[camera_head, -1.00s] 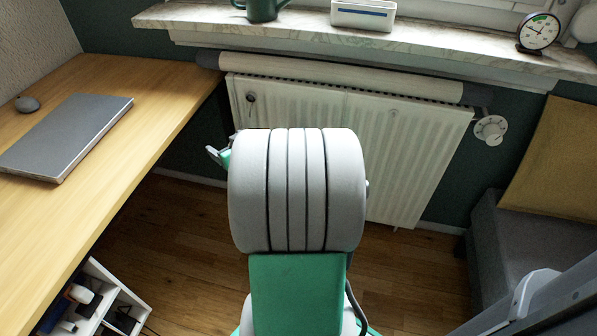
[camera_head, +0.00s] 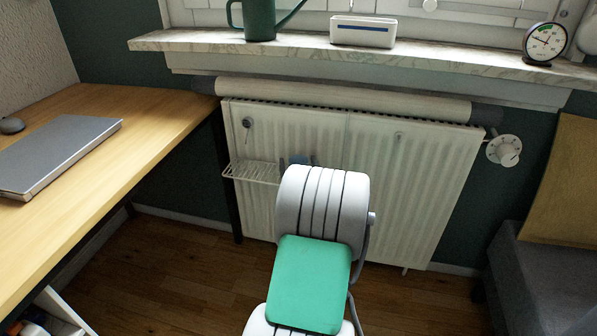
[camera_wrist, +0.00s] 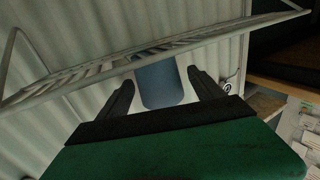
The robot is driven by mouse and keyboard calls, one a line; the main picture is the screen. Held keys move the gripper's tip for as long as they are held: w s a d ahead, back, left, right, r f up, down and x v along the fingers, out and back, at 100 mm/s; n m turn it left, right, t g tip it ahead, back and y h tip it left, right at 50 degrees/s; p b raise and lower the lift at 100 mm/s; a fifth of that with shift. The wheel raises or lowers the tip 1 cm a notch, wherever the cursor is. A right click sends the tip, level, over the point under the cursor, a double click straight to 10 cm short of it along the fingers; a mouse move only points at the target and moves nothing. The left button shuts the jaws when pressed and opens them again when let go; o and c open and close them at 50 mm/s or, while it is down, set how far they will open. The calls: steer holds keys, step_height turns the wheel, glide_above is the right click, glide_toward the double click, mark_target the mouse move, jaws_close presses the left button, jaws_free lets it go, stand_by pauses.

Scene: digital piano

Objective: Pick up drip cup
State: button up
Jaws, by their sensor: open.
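The drip cup appears to be the blue-grey, smooth-sided cup (camera_wrist: 160,92) in the middle of the wrist view. It is just below the edge of a white wire rack (camera_wrist: 75,74), in front of the ribbed radiator. My gripper (camera_wrist: 160,76) is open, with one dark finger on each side of the cup and a visible gap to each. I cannot tell how deep the cup lies between the fingers. In the head view the wire rack (camera_head: 250,173) hangs at the radiator's left half. A small blue-grey patch beside it may be the cup; my arm hides the rest.
The white radiator (camera_head: 415,185) stands behind my arm. A wooden desk (camera_head: 150,115) with a laptop (camera_head: 55,155) is at left. The windowsill (camera_head: 300,48) above holds a green watering can (camera_head: 259,20). A grey seat (camera_head: 545,270) is at right.

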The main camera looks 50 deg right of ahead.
steer(key=shift+c, duration=0.4)
steer(key=c, duration=1.4)
